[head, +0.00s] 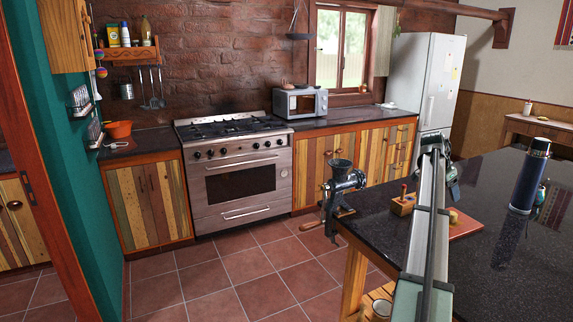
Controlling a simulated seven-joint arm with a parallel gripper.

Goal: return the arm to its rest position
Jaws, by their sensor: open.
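My arm (425,235) reaches from the bottom edge up over the dark table (490,270). At its far end my gripper (451,178) shows as a small dark and pale green shape above the table. It is open, and I see nothing held in it. Its fingers are too small and too covered by the arm to make out clearly. The arm hides part of the tabletop and of a reddish board (468,224) under it.
A metal meat grinder (341,182) sits at the table's left corner, beside a small wooden box (403,206). A tall dark blue flask (529,178) stands to the right. The table's front right is clear. The stove (240,180) and fridge (425,85) stand behind.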

